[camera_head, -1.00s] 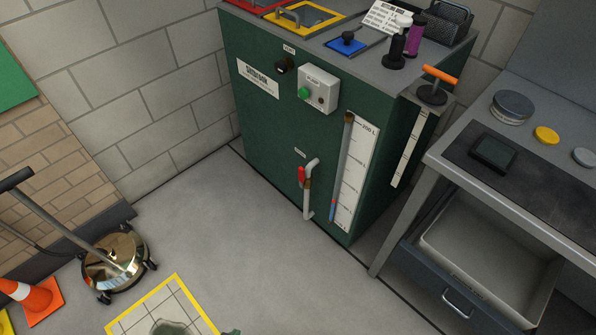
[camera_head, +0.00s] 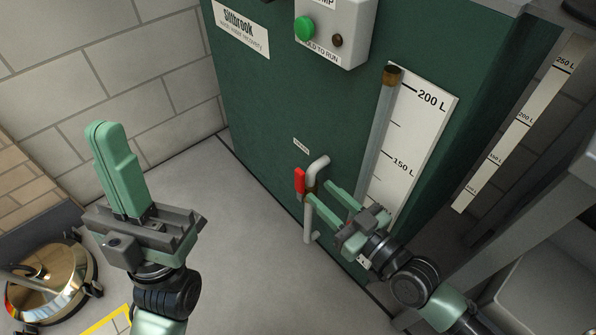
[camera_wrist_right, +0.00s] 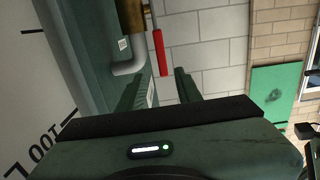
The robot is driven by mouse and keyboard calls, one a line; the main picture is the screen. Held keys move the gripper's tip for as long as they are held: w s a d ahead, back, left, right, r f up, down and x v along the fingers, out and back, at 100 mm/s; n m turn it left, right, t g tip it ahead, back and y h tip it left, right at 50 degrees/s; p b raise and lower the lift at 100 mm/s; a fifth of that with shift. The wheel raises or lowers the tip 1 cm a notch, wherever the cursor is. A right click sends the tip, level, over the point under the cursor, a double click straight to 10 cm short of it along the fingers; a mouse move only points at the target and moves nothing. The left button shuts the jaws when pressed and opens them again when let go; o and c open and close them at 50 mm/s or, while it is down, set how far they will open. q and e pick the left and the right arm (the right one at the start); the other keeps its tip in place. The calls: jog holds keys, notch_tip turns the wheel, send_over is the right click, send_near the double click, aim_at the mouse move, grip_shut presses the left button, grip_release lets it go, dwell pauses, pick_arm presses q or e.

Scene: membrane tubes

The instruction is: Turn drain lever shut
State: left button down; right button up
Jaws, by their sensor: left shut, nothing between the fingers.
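The drain lever has a red handle (camera_head: 300,181) that stands roughly upright beside the grey drain pipe (camera_head: 317,165) on the front of the green tank (camera_head: 245,110). In the right wrist view the red handle (camera_wrist_right: 159,52) shows ahead of the fingers, next to the brass valve body (camera_wrist_right: 130,16). My right gripper (camera_head: 318,191) is open, with its fingers pointing at the pipe and lever; whether they touch is unclear. In the right wrist view the fingers (camera_wrist_right: 155,90) are apart with the handle beyond the gap. My left gripper (camera_head: 112,165) is shut and empty, raised at left.
A level tube (camera_head: 376,140) and white scale (camera_head: 425,125) stand right of the lever. A pump box (camera_head: 335,35) with a green button is above. A bench with a drawer is at right. A brass-coloured round machine (camera_head: 50,285) stands on the floor at left.

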aim_at(304, 177)
jog(key=shift+w+a+r, duration=0.35)
jog(key=shift+a+r, duration=0.05)
jog(key=b+x, duration=0.1)
jog(key=x, duration=0.6)
jog(key=shift+a+b, duration=0.1)
jog(key=shift+b, duration=0.2)
jog(key=shift+s, duration=0.1)
grip_shut()
dwell(0.8)
